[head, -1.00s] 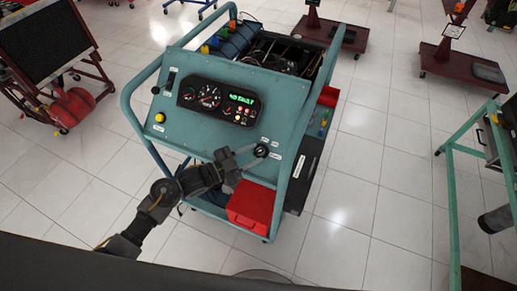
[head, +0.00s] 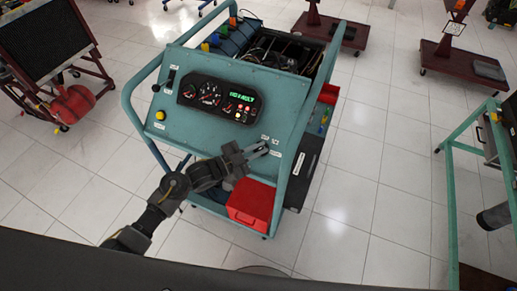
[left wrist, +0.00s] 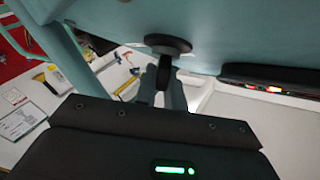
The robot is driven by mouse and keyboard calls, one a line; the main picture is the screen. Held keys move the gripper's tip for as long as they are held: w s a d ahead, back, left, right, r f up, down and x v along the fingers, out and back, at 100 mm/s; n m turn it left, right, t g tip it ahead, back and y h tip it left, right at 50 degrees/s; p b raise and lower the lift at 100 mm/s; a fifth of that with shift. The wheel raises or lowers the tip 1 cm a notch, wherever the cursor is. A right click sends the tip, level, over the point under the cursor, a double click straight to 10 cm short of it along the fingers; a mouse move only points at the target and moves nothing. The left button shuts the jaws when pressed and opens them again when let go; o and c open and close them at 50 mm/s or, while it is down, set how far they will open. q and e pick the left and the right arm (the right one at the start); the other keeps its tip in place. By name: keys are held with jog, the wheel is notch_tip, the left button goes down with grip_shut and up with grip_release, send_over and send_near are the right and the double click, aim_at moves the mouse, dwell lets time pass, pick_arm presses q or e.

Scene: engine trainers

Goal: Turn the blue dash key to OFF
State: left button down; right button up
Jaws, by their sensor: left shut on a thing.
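The blue-green engine trainer (head: 185,128) stands in the middle of the head view with its sloped dash panel facing me. My left gripper (head: 258,150) reaches the lower right of that panel, where the key sits among small white labels. The fingers hide most of the key in the head view. In the left wrist view, a dark round key base (left wrist: 168,43) sits on the blue-green panel, and the dark key grip (left wrist: 164,74) stands between the fingers of my left gripper (left wrist: 164,92). The gripper is shut on it. The key's colour looks dark, and its set position cannot be read.
The gauge cluster (head: 217,99) with a lit green display is left of the key. A tubular frame rail (head: 300,135) runs right of the gripper. A red box (head: 250,203) is below. Other stands are farther off, with clear tiled floor between.

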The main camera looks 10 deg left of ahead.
pick_arm(q)
jog(key=shift+n+t, duration=0.3)
jog(key=n+t+y, duration=0.1)
jog(key=n+t, duration=0.1)
jog(key=n+t+y, duration=0.1)
jog(key=n, duration=0.1)
jog(key=shift+s+d+f+n+t+y, duration=0.1)
jog(key=shift+n+t+y, duration=0.2)
jog(key=shift+t, duration=0.1)
jog(key=shift+n+t+y, duration=1)
jog(key=shift+n+y, duration=0.55)
jog(key=shift+n, duration=0.4)
jog(key=shift+n+t+y, duration=1)
jog(key=shift+n+y, duration=0.55)
jog(key=shift+n, duration=0.4)
jog(key=c, duration=1.5)
grip_release()
jog(key=b+v, duration=0.3)
jog(key=v, duration=0.7)
jog(key=shift+s, duration=0.4)
